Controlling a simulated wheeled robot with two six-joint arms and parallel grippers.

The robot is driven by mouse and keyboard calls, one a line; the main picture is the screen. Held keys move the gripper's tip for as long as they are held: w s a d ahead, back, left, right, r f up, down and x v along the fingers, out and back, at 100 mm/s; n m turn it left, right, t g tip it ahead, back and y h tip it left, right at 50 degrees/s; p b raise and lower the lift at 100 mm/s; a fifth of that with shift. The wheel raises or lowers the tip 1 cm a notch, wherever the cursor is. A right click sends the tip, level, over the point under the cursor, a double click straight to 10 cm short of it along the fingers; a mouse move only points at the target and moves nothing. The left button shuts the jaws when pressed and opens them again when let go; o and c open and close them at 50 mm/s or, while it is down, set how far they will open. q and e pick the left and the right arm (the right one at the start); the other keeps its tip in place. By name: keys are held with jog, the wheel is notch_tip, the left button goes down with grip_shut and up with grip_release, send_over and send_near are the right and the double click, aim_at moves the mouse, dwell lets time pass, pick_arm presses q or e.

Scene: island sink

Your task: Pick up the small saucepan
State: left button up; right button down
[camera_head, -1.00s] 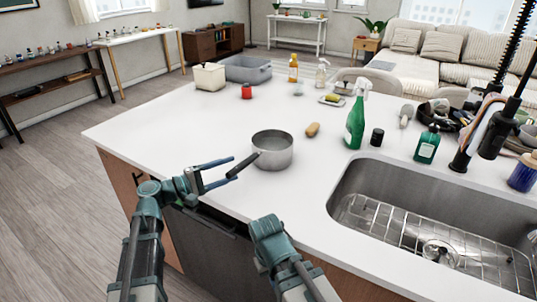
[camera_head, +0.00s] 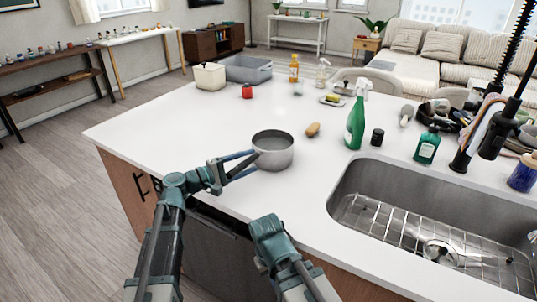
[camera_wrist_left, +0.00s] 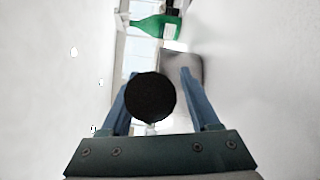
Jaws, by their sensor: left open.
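The small saucepan (camera_head: 273,153) is a round grey metal pan standing upright on the white countertop near its front edge. Its dark handle points towards my left gripper (camera_head: 250,163) and is mostly hidden by the fingers in the head view. The gripper is open, its blue fingers on either side of the handle and their tips close to the pan wall. In the left wrist view, the round black handle end (camera_wrist_left: 150,97) shows between the open fingers, with part of the grey pan (camera_wrist_left: 196,66) behind it. My right gripper's fingers are not visible.
A steel sink (camera_head: 440,225) with a wire rack lies right of the pan. A potato-like item (camera_head: 313,129), a green spray bottle (camera_head: 355,122) and a black cup-like item (camera_head: 377,137) stand beyond. The counter left of the pan is clear.

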pick_arm(q)
grip_shut()
dwell(1.3)
